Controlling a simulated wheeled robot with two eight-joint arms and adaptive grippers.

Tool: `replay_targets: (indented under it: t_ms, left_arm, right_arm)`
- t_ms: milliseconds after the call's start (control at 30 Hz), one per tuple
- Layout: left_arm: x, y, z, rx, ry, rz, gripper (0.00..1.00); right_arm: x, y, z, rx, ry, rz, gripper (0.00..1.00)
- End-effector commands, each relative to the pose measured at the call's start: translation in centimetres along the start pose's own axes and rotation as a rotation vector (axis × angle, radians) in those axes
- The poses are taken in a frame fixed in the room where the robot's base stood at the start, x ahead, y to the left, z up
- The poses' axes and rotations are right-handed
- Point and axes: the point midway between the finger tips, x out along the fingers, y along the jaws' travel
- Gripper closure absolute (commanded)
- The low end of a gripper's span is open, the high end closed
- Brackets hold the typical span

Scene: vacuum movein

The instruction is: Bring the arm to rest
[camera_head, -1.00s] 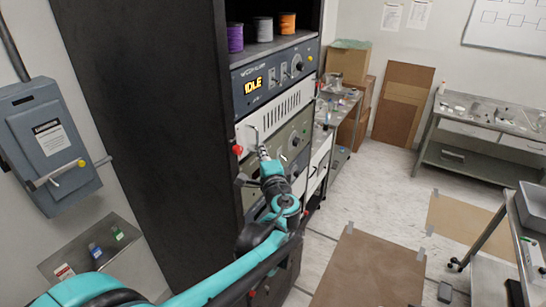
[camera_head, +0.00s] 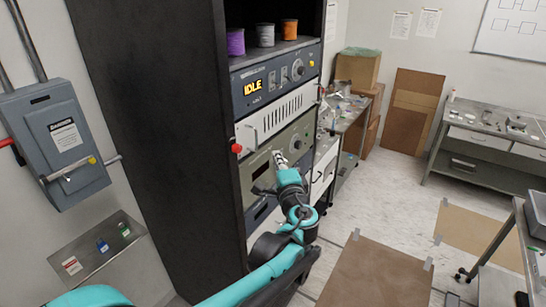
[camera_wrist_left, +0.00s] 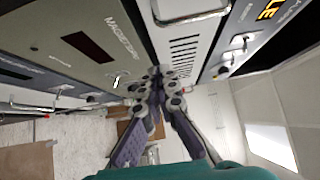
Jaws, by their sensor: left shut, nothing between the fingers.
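My left arm (camera_head: 290,215) reaches in from the lower left toward the instrument rack. Its left gripper (camera_head: 279,158) is shut and empty, in front of the olive-grey panel (camera_head: 298,140) below the white vented panel (camera_head: 283,115). In the left wrist view the two fingers (camera_wrist_left: 155,85) lie together with nothing held. The rack fronts appear close behind them there; whether the fingertips touch a panel I cannot tell. My right gripper is not in view.
The dark rack (camera_head: 150,120) stands left of the arm, with a lit IDLE display (camera_head: 253,88) and a red button (camera_head: 236,148). A grey switch box (camera_head: 55,145) hangs on the left wall. A workbench (camera_head: 485,145) stands at right. Pale floor (camera_head: 385,200) is open between.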

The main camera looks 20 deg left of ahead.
Motion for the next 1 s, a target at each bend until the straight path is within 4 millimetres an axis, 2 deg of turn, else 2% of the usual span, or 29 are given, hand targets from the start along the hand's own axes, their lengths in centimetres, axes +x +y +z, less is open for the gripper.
replay_targets:
  t_ms: [300, 467, 567, 667, 767, 800, 867, 900, 967, 1000]
  left_arm:
    - [-5.8, 0.1, 0.0, 0.000, 0.002, 0.000, 1.00]
    - [-7.5, 0.1, 0.0, 0.000, 0.001, 0.001, 1.00]
    - [-8.0, 1.1, 0.6, -0.016, -0.008, 0.021, 1.00]
    - [-8.2, 4.8, 2.7, -0.074, -0.038, 0.094, 1.00]
    - [-9.0, 11.1, 5.9, -0.186, -0.086, 0.225, 1.00]
    - [-9.6, 14.1, 7.3, -0.243, -0.109, 0.288, 1.00]
    - [-10.8, 18.5, 9.1, -0.334, -0.144, 0.383, 1.00]
    - [-11.7, 21.4, 10.1, -0.396, -0.165, 0.446, 1.00]
    - [-13.3, 25.5, 11.3, -0.491, -0.197, 0.536, 1.00]
    - [-14.5, 28.2, 11.9, -0.557, -0.216, 0.596, 1.00]
  right_arm:
    - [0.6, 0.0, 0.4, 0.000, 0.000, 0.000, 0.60]
    - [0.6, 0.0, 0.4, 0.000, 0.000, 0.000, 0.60]
    - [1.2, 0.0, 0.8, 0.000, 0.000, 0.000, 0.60]
    - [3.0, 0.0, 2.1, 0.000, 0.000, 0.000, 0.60]
    - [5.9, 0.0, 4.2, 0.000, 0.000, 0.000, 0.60]
    - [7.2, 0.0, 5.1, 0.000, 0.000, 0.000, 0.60]
    - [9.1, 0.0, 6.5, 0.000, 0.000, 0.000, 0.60]
    - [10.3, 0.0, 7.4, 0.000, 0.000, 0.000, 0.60]
    - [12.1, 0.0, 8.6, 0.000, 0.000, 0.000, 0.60]
    - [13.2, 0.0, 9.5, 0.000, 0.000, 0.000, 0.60]
